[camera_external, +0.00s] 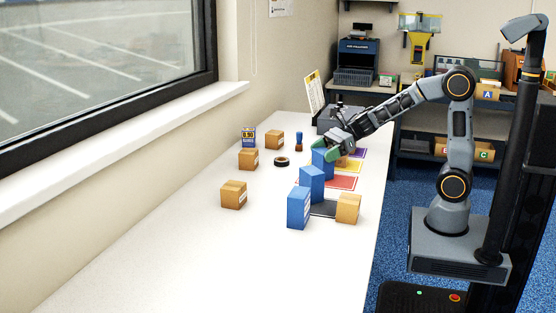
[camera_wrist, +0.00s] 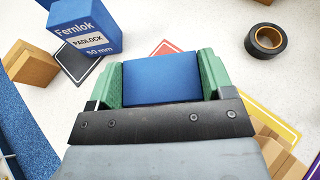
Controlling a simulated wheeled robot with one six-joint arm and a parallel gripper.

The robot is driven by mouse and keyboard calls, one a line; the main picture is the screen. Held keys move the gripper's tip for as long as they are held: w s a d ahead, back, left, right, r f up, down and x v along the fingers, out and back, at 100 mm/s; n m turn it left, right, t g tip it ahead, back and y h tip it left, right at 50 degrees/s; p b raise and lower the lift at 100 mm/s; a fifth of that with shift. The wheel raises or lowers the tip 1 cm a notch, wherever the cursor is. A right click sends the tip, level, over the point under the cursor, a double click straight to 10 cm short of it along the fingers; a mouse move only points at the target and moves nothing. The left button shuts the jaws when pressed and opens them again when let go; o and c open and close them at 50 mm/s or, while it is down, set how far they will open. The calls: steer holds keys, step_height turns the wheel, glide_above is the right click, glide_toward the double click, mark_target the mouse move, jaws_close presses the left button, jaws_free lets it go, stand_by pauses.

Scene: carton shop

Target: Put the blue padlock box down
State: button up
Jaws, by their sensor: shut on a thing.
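My gripper (camera_external: 330,148) points down at the far part of the white table, its green fingers shut on a blue box (camera_external: 322,163). In the wrist view the held box (camera_wrist: 160,78) fills the gap between both fingers, showing a plain blue face; its label is hidden. I cannot tell whether its underside touches the table.
Black (camera_external: 323,208), red (camera_external: 342,182), yellow (camera_external: 349,165) and purple (camera_external: 357,153) mats line the table's right side. A brown carton (camera_external: 347,207) stands by the black mat. Black tape (camera_external: 281,162) and several cartons lie left. The table's near part is clear.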

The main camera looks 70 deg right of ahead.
steer(key=o, duration=1.1)
steer(key=shift+r, duration=0.2)
steer(key=v, duration=1.2)
steer(key=shift+f+p, duration=0.2)
steer(key=shift+p, duration=0.2)
